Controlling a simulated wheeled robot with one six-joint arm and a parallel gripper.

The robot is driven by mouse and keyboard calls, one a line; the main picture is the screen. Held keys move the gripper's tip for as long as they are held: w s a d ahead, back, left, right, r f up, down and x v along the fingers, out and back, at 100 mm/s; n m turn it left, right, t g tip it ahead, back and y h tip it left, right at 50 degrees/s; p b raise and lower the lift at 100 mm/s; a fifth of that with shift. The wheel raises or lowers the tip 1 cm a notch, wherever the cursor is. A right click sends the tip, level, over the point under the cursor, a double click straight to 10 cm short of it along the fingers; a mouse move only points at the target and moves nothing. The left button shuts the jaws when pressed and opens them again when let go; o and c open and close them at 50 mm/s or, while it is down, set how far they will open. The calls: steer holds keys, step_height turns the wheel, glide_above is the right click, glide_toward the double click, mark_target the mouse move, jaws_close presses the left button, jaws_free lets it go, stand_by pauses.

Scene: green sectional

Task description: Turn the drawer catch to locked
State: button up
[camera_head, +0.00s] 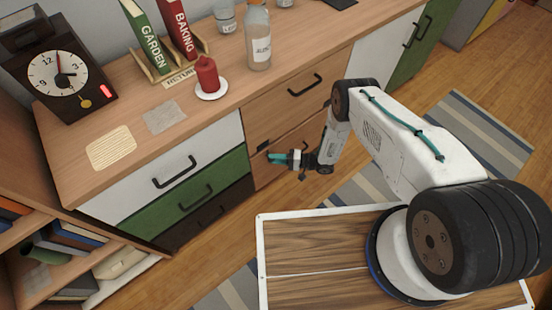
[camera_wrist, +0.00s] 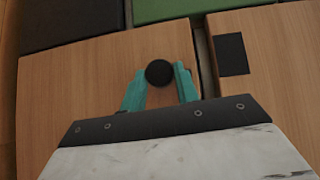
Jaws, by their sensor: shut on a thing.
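My gripper (camera_head: 275,158) reaches the wooden drawer fronts of the cabinet, just below a small dark plate (camera_head: 263,146). In the wrist view my gripper (camera_wrist: 159,86) has its teal fingers on either side of a round black knob (camera_wrist: 159,73), shut on it. The knob sits on one wooden front (camera_wrist: 75,80), close to the gap between two fronts. The black plate (camera_wrist: 231,54) is on the other front, across the gap. The knob is hidden by the fingers in the head view. I cannot tell which way the catch is turned.
White and green drawers (camera_head: 180,185) with black handles are left of my gripper. The cabinet top (camera_head: 230,105) holds a clock (camera_head: 62,75), a red candle (camera_head: 207,75), books (camera_head: 150,40) and a bottle (camera_head: 258,38). Open shelves stand at lower left.

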steer(key=shift+w+m+y, duration=0.1)
steer(key=shift+m+y, duration=0.2)
stand_by(0.4)
steer(key=o, duration=0.9)
steer(key=shift+o, duration=0.2)
steer(key=s+d, duration=0.1)
steer(key=d, duration=0.6)
steer(key=shift+s+d, duration=0.25)
steer(key=shift+d, duration=0.1)
steer(key=shift+f, duration=0.15)
